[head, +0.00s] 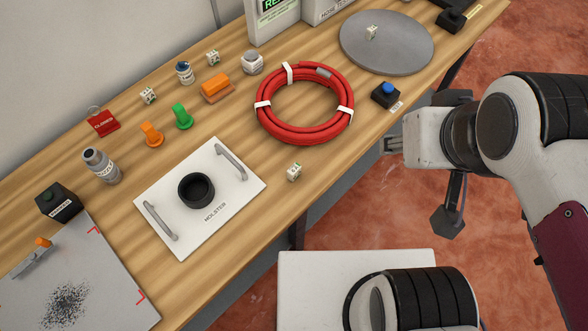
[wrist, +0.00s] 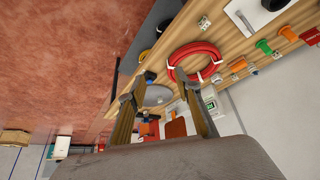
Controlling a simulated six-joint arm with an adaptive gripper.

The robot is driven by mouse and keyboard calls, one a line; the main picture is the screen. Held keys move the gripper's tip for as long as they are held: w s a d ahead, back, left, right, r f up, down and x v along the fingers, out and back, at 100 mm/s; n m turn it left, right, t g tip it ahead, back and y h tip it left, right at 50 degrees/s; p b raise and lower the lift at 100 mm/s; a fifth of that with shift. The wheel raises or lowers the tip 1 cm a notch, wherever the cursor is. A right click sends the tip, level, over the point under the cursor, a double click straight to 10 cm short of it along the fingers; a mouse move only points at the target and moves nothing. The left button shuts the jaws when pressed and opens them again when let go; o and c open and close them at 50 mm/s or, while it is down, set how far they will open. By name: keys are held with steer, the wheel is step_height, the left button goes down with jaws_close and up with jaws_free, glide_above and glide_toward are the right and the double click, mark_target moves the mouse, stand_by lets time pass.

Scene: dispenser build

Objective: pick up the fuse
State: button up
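No part carries a readable fuse label, so I cannot tell for sure which one is the fuse. Small white marked cubes stand apart, one (head: 294,171) near the front edge and others (head: 148,95) (head: 212,57) at the back. My gripper (head: 388,145) is off the bench's front edge, right of the red hose coil, away from all of these. In the wrist view my gripper (wrist: 158,98) has its fingers spread, with nothing held between them.
The red hose coil (head: 262,118) lies mid-bench. A white holster plate (head: 225,205) with two handles and a black cup is left of it. A blue button box (head: 385,95) and grey round plate (head: 400,55) are at right. Orange (head: 152,134) and green (head: 182,116) pegs stand behind the holster.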

steer(key=a+f+n+g, duration=0.3)
steer(key=a+f, duration=0.2)
steer(key=a, duration=0.1)
steer(key=n+h, duration=0.3)
steer(key=n, duration=2.2)
glide_toward(295, 166)
steer(key=shift+d+f+t, duration=0.25)
steer(key=shift+f+t, duration=0.15)
steer(key=shift+f, duration=0.65)
steer(key=shift+f, duration=0.1)
steer(key=shift+x, duration=1.2)
